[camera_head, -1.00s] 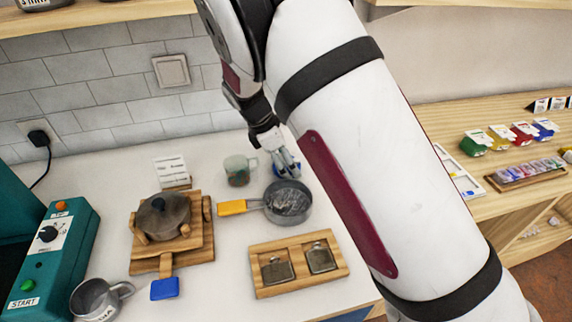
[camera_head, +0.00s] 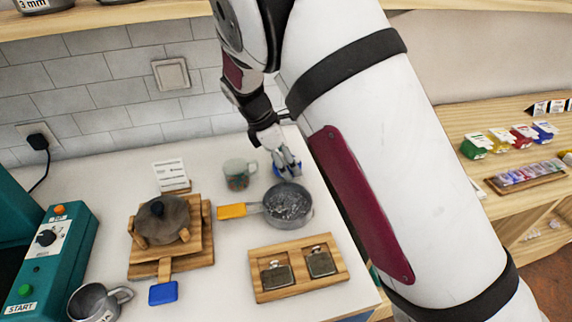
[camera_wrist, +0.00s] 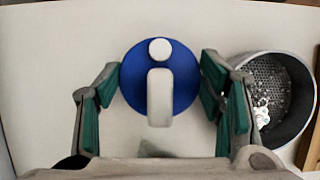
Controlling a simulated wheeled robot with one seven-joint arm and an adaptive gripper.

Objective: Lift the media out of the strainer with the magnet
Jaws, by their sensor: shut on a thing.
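The magnet is a round blue disc (camera_wrist: 130,82) with a white bar handle and knob on top. It sits between the teal-padded fingers of my gripper (camera_wrist: 160,85), which are shut on it. In the head view my gripper (camera_head: 288,164) is just behind the strainer. The strainer (camera_head: 306,212) is a grey round pan with an orange-yellow handle (camera_head: 232,211). Shiny media (camera_head: 287,203) lie in it. The wrist view shows the strainer (camera_wrist: 303,128) at the right, beside the magnet, with silvery bits (camera_wrist: 262,108) on its mesh. The magnet's underside is hidden.
A grey-green mug (camera_head: 238,175) stands left of my gripper. A wooden tray (camera_head: 299,285) with two metal flasks lies in front of the strainer. A lidded pot (camera_head: 160,220) on wooden boards and a metal cup (camera_head: 95,300) are further left. A green machine (camera_head: 50,255) stands at far left.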

